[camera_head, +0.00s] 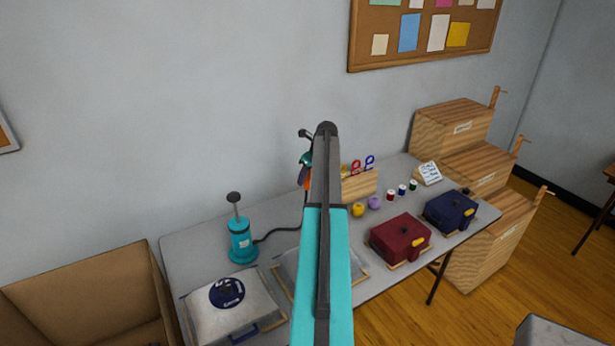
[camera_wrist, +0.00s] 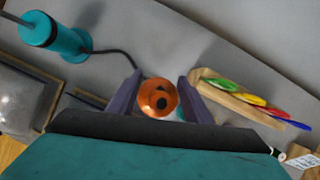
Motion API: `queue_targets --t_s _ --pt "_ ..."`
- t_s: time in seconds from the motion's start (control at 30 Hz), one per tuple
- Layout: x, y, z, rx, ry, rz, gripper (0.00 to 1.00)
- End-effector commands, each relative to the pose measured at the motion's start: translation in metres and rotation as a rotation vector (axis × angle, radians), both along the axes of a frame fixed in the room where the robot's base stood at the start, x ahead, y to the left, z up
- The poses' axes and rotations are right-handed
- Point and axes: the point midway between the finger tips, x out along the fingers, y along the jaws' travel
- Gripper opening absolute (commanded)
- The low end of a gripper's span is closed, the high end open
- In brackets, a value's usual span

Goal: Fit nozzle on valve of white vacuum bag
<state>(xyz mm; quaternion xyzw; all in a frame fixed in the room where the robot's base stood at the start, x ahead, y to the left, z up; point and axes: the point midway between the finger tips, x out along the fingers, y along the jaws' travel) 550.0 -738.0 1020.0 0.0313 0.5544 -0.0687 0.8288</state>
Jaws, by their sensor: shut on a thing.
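My gripper (camera_wrist: 158,100) is shut on an orange round nozzle (camera_wrist: 160,97) with a dark hole in its middle. In the head view my gripper (camera_head: 305,178) is raised above the back of the table, mostly hidden behind my arm. The white vacuum bag (camera_head: 205,318) lies puffed up at the table's front left, with a dark blue round patch (camera_head: 227,292) on top and a blue clip at its front. The valve itself is too small to make out. The nozzle is well apart from this bag, up and to its right. A teal pump (camera_head: 242,240) stands behind the bag; its black hose (camera_head: 275,235) runs toward my gripper.
A flat bag in a frame (camera_head: 357,262) lies mid-table, partly behind my arm. Red (camera_head: 400,238) and blue (camera_head: 450,212) packs sit to the right. A wooden rack (camera_head: 358,184), yarn balls and spools stand behind. An open cardboard box (camera_head: 85,290) is at left, wooden crates (camera_head: 490,240) at right.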

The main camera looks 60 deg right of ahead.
Motion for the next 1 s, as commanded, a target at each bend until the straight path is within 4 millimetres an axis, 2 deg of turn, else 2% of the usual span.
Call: queue_targets --t_s 0.47,1.0 --pt "-0.001 0.007 0.0 0.0 -0.001 0.018 0.15" --pt "-0.003 0.047 0.0 0.0 -0.001 0.135 0.15"
